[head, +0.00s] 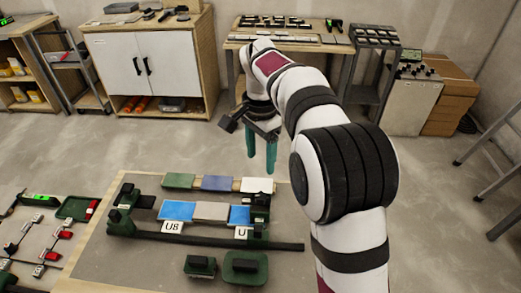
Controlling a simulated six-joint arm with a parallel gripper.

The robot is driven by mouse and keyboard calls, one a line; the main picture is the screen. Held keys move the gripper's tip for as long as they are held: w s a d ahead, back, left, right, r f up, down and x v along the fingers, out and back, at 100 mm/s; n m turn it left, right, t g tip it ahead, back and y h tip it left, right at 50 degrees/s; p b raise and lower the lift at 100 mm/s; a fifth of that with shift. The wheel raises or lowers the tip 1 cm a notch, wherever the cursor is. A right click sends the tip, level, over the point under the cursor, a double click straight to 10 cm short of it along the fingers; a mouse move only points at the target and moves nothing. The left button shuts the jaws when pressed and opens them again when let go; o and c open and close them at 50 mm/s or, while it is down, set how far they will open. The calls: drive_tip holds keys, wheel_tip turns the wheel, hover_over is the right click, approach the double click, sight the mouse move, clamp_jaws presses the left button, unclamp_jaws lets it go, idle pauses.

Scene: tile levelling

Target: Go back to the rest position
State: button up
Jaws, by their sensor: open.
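My gripper (260,158) hangs above the far right part of the work table, its two teal fingers apart and pointing down, with nothing seen between them. In the picture it lies just above the white tile (257,185). A green tile (180,181) and a dark blue tile (217,183) are in the same back row. The front row holds a blue tile (176,210), a grey tile (211,211) and another blue tile (240,215). Labels "U8" (172,227) and "U" (241,233) stand at the front.
A dark green fixture with a long bar (215,239) surrounds the front row. A side table with red and green tools (42,235) is at left.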

drive_tip(key=shift+r, duration=0.9)
